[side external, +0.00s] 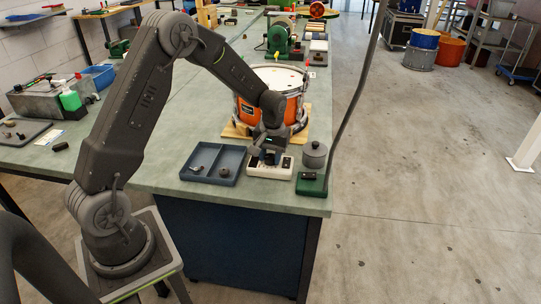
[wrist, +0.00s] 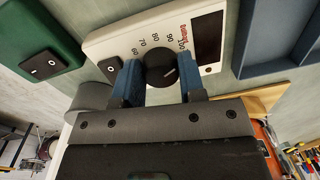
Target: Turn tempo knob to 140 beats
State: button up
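The tempo box (side external: 270,167) is a white unit on the bench's front part, with a dark display (wrist: 208,36). Its round black tempo knob (wrist: 159,60) has a white pointer line and printed numbers around it, about 60 to 100 readable in the wrist view. The pointer slants up and right, towards the right finger; the number it meets cannot be read. My gripper (wrist: 160,80) has its two blue fingers on either side of the knob, apparently touching it. In the side view my gripper (side external: 264,153) is low over the box, and the knob is hidden.
An orange drum (side external: 272,95) on a wooden base stands close behind.

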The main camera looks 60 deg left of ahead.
jog(key=shift+c, duration=1.2)
jog(key=m, duration=1)
jog(key=shift+s+a+m+t, duration=0.1)
jog(key=shift+m+t, duration=0.2)
jog(key=shift+m, duration=0.1)
jog(key=m, duration=0.5)
jog(key=shift+a+m, duration=0.1)
jog(key=shift+m, duration=0.2)
jog(key=m, duration=0.5)
jog(key=shift+r, duration=0.1)
jog(key=shift+m, duration=0.4)
